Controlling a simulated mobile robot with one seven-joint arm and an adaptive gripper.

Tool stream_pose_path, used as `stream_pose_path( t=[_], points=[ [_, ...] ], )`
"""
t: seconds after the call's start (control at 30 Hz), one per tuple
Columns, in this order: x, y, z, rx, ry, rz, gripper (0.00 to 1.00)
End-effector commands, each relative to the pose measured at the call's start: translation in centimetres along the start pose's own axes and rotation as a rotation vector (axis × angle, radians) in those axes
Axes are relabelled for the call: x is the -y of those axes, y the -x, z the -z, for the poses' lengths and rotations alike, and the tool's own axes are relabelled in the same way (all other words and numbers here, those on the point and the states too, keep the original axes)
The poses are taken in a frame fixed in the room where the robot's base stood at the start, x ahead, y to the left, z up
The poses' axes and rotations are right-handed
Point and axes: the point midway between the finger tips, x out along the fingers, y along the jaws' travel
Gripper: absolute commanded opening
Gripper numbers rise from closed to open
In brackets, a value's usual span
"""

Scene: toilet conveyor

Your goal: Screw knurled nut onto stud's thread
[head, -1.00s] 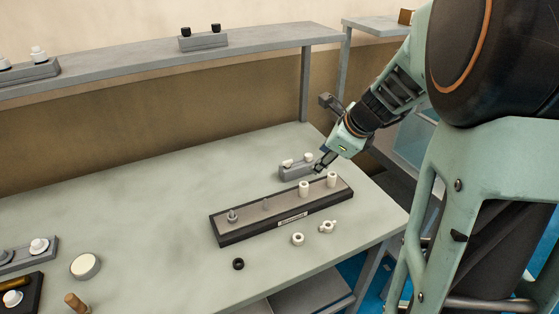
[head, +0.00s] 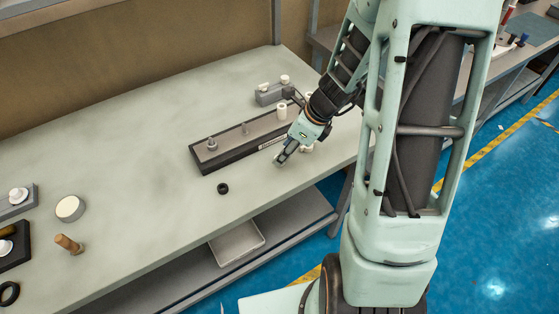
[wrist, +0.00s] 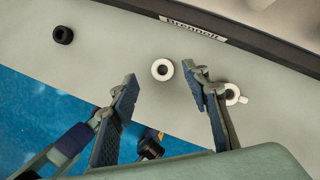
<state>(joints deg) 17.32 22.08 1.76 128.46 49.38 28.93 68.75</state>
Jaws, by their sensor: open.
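A black round nut (head: 223,188), dark and possibly knurled, lies on the table in front of the dark stud board (head: 220,160). It also shows at upper left in the wrist view (wrist: 63,36). The board carries a grey stud (head: 212,143) on its left, a thinner stud (head: 244,128) and white cylinders (head: 282,111). A white ring-shaped nut (wrist: 162,61) lies flat on the table. My gripper (wrist: 160,75) is open and empty, its fingers on either side of the white nut in the wrist view. My gripper hides that nut in the head view.
A white winged nut (wrist: 233,94) lies beside the right finger. A grey block with white knobs (head: 270,96) stands behind the board. The table's front edge is close to the gripper.

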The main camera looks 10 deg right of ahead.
Motion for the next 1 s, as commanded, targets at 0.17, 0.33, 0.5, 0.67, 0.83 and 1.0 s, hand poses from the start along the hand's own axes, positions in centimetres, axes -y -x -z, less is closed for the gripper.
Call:
stream_pose_path(
  t=[0.17, 0.33, 0.5, 0.67, 0.83, 1.0],
  points=[
    [0.2, -2.8, 0.4, -0.001, -0.002, -0.002, 0.43],
    [0.2, -3.8, 0.3, 0.000, -0.001, 0.000, 0.43],
    [0.2, -3.8, 0.3, 0.000, -0.001, 0.001, 0.43],
    [0.2, -3.8, 0.3, 0.000, 0.000, 0.001, 0.30],
    [0.2, -3.8, 0.3, 0.000, 0.000, 0.001, 0.11],
    [0.2, -3.8, 0.3, 0.000, 0.000, 0.001, 0.10]
  ],
)
